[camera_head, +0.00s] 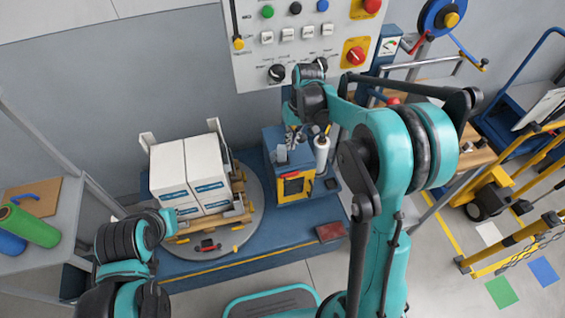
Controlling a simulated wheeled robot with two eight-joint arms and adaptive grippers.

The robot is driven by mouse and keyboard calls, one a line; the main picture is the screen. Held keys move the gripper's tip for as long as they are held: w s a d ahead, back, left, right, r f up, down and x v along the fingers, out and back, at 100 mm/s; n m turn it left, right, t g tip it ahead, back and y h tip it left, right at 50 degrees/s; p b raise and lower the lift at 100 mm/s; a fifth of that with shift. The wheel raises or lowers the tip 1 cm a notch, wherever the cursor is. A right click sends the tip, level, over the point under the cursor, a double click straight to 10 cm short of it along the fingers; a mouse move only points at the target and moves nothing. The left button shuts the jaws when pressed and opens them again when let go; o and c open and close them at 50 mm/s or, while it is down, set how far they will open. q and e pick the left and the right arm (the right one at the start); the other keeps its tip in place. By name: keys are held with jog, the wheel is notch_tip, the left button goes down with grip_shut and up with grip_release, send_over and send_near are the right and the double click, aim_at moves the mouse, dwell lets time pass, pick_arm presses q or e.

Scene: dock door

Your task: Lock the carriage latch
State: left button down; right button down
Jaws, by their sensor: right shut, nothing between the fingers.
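The film carriage (270,143) is a blue box with a yellow-framed front (293,186), right of the loaded turntable. A white film roll (321,152) stands upright at its right side. A small grey piece (281,154) sits on its top; I cannot tell whether this is the latch. My right gripper (293,138) points down over the carriage top, shut and empty. Its fingertips are small here, and I cannot tell whether they touch the carriage.
White cartons (190,172) stand on a pallet on the round turntable (257,222). A control panel (300,40) with buttons and knobs is above. A shelf with green (30,226) and blue rolls is at left. A yellow barrier and cart are at right.

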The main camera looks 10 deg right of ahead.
jog(key=shift+w+f, duration=0.2)
jog(key=shift+w, duration=0.1)
jog(key=b, duration=0.4)
send_over(285, 177)
jog(key=w, duration=0.3)
jog(key=f, duration=1)
jog(key=shift+s+d+f, duration=0.2)
jog(key=shift+d+f, duration=0.15)
jog(key=shift+d, duration=0.05)
jog(key=shift+s+a+f+b, duration=0.1)
jog(key=shift+s+f+b, duration=0.3)
jog(key=shift+s+f, duration=0.6)
jog(key=shift+s, duration=0.4)
jog(key=shift+w, duration=0.1)
